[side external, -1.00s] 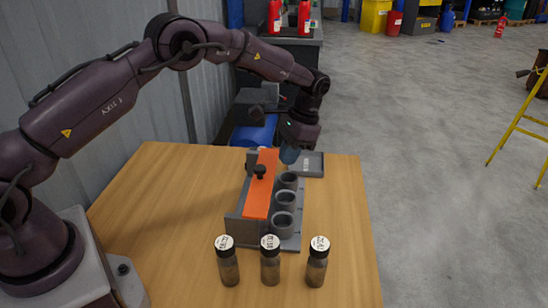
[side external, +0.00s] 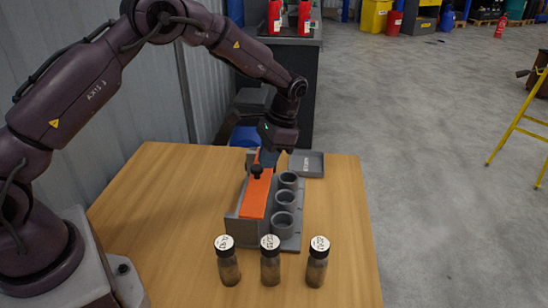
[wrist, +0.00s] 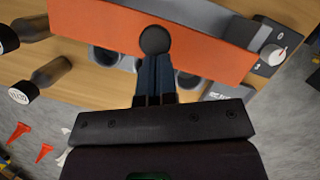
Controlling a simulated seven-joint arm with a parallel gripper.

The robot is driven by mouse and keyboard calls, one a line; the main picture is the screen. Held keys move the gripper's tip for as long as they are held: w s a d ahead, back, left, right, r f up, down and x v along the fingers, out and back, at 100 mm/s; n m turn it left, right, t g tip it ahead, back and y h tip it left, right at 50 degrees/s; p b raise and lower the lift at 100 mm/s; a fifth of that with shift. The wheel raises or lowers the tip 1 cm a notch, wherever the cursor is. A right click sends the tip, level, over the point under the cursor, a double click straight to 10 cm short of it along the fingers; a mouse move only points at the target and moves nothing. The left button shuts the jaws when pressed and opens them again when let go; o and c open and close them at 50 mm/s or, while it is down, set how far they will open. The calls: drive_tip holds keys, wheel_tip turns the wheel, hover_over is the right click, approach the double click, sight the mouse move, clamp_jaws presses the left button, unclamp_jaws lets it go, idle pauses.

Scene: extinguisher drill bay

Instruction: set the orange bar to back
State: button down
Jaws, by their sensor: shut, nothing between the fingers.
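The orange bar (side external: 257,196) is a long flat panel on a grey fixture (side external: 232,229) on the wooden table, with a round dark knob (side external: 257,170) on its face. The bar also fills the upper part of the wrist view (wrist: 100,22), with its knob (wrist: 155,40) at the centre. My gripper (side external: 268,158) is above the far end of the bar. In the wrist view my gripper (wrist: 153,62) is shut, its fingertips close by the knob. I cannot tell whether they touch it. Three grey cups (side external: 284,201) stand in a row right of the bar.
Three vials with white lids (side external: 270,262) stand in front of the fixture. A grey tray (side external: 307,164) lies at the table's back right. A dial (wrist: 272,54) shows beside the bar in the wrist view. The table's left side is clear.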

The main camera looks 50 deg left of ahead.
drive_tip(key=shift+s+a, duration=0.25)
drive_tip(key=shift+a, duration=0.05)
drive_tip(key=shift+w+d, duration=0.25)
drive_tip(key=shift+w, duration=0.4)
drive_tip(key=w+d+f+v, duration=0.1)
drive_tip(key=w+v, duration=0.1)
drive_tip(key=v, duration=0.9)
drive_tip(key=s+r+n+t, duration=0.1)
drive_tip(key=s+r+t, duration=0.3)
drive_tip(key=s, duration=1.2)
drive_tip(key=s+d+r+n+t+h, duration=0.1)
drive_tip(key=s+r+n+t, duration=0.1)
drive_tip(key=s+r+t, duration=0.3)
drive_tip(key=s+r, duration=0.4)
drive_tip(key=s, duration=0.6)
drive_tip(key=shift+s+n, duration=0.3)
drive_tip(key=shift+s, duration=0.05)
